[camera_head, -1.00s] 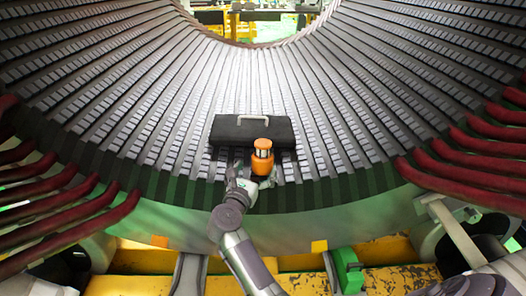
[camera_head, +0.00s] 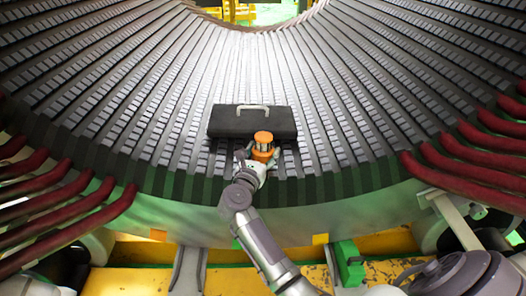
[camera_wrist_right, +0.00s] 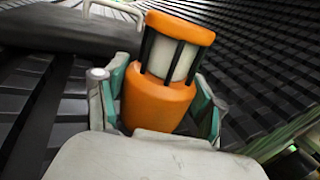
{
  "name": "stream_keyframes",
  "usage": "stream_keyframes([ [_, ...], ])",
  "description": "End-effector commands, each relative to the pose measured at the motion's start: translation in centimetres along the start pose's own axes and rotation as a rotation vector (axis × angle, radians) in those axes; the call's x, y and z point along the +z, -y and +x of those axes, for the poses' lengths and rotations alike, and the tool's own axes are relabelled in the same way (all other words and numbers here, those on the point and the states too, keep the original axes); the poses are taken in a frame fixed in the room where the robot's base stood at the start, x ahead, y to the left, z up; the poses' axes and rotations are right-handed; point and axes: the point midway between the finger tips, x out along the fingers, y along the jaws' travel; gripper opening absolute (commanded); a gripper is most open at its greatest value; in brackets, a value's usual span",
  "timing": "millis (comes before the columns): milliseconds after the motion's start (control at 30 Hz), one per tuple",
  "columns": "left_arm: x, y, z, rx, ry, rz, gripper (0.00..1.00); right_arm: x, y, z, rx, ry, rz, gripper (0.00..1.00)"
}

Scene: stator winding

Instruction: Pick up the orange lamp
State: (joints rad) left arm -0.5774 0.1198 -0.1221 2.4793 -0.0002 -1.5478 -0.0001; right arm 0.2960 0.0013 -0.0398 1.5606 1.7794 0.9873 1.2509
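The orange lamp (camera_head: 263,149) stands upright in front of a black case on the slotted inner face of the stator. It has an orange cap, a pale glass band with dark bars and an orange base. My right gripper (camera_head: 257,163) is at the lamp from the front. In the right wrist view the lamp (camera_wrist_right: 166,85) fills the space between the two fingers of my right gripper (camera_wrist_right: 160,95). One finger is on each side, close to the orange base; no firm grip shows. My left gripper is not in view.
The black case (camera_head: 225,122) with a grey handle lies right behind the lamp. Red bars (camera_head: 465,160) stick out at the right edge, and more red bars (camera_head: 45,215) at the left. The slotted surface around the case is clear.

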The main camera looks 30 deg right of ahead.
Motion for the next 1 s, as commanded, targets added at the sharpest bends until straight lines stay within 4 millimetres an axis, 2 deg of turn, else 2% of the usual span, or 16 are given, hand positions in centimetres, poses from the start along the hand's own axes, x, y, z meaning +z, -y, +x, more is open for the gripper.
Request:
stream_keyframes([
  [33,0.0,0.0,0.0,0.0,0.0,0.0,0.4,0.0,0.0,0.0,0.0,0.0,0.0,0.55],
  [233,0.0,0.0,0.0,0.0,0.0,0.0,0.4,0.0,0.0,0.0,0.0,0.0,0.0,0.22],
  [567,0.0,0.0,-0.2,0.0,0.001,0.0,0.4,0.6,-0.1,0.0,0.0,0.002,0.002,0.22],
  [667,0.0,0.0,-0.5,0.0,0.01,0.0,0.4,1.4,-0.1,0.0,0.001,0.001,0.004,0.22],
  [867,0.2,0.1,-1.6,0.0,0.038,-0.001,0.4,4.8,-0.2,0.0,0.0,0.002,0.007,0.22],
  [1000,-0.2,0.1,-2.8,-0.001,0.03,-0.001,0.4,6.4,2.7,-1.6,-0.001,0.001,0.004,0.22],
])
